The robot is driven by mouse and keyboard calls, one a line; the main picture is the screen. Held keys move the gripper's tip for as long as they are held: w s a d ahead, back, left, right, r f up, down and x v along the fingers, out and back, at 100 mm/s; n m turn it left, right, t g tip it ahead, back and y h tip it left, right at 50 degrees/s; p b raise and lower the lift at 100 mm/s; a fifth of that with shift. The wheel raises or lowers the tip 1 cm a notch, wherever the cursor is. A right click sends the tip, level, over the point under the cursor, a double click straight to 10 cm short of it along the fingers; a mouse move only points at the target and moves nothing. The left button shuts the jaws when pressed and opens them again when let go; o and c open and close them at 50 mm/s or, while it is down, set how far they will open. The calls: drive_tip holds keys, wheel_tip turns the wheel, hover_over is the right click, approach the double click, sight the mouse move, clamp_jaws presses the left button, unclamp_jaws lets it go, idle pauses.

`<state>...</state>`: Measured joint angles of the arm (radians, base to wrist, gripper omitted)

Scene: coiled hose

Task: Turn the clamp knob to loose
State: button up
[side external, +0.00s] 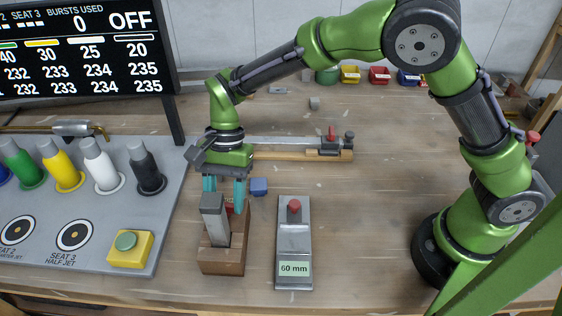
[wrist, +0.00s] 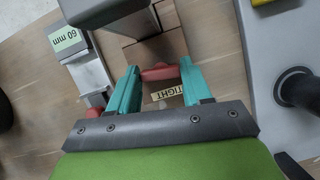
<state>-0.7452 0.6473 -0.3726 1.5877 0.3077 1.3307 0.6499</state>
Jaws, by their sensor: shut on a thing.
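My gripper (side external: 224,197) is low over the back of a wooden block (side external: 222,262) that carries a grey upright piece (side external: 213,222). In the wrist view, the two teal fingers of my gripper (wrist: 160,70) are shut on the red clamp knob (wrist: 158,73), a bar lying across between them. A label reading "TIGHT" (wrist: 169,92) shows beside the knob. In the side view the knob is mostly hidden by the fingers and the grey piece; only a bit of red shows.
A grey "60 mm" block (side external: 294,240) with a red top stands close to the right. A panel (side external: 165,210) with coloured nozzles and a yellow button box (side external: 130,249) is at left. A small blue block (side external: 259,186) and a long bar clamp (side external: 300,155) lie behind.

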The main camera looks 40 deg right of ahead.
drive_tip(key=shift+n+g+h, duration=0.3)
drive_tip(key=shift+n, duration=0.7)
drive_tip(key=o, duration=1.1)
drive_tip(key=shift+c, duration=0.2)
drive_tip(key=v, duration=1.7)
